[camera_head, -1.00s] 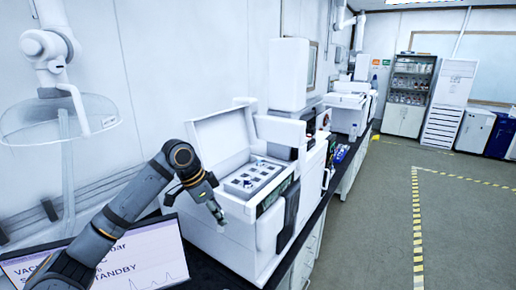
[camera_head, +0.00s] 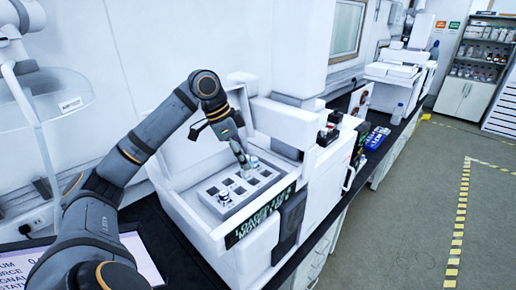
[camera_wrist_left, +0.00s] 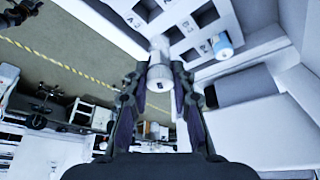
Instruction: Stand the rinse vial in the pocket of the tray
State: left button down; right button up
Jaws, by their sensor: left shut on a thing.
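My left gripper (camera_head: 245,170) points down into the open white instrument, just over the tray (camera_head: 210,187). In the left wrist view its fingers (camera_wrist_left: 158,85) are shut on a whitish vial (camera_wrist_left: 158,64), probably the rinse vial. The tray (camera_wrist_left: 182,22) has dark square pockets with printed labels. The vial's far end is close to the tray; I cannot tell whether it is inside a pocket. Another vial (camera_wrist_left: 222,45) with a blue band stands at the tray in the wrist view. In the head view a vial (camera_head: 223,197) stands at the tray's near left.
The instrument's raised lid (camera_head: 185,125) is behind the tray, and a white housing (camera_head: 285,120) rises to its right. Dark and blue items (camera_head: 375,138) lie farther along the bench.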

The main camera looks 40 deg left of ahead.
pick_arm(q)
jog(key=shift+s+r, duration=0.1)
jog(key=shift+s, duration=0.25)
jog(key=shift+s+f+b, duration=0.45)
jog(key=shift+f+b, duration=0.2)
jog(key=shift+f, duration=0.2)
jog(key=shift+s+f+b, duration=0.45)
jog(key=shift+f+b, duration=0.2)
jog(key=shift+f, duration=0.2)
pick_arm(e)
jog(key=shift+s+f, duration=0.65)
jog(key=shift+s, duration=0.25)
jog(key=shift+s+f, duration=0.6)
jog(key=shift+s, duration=0.3)
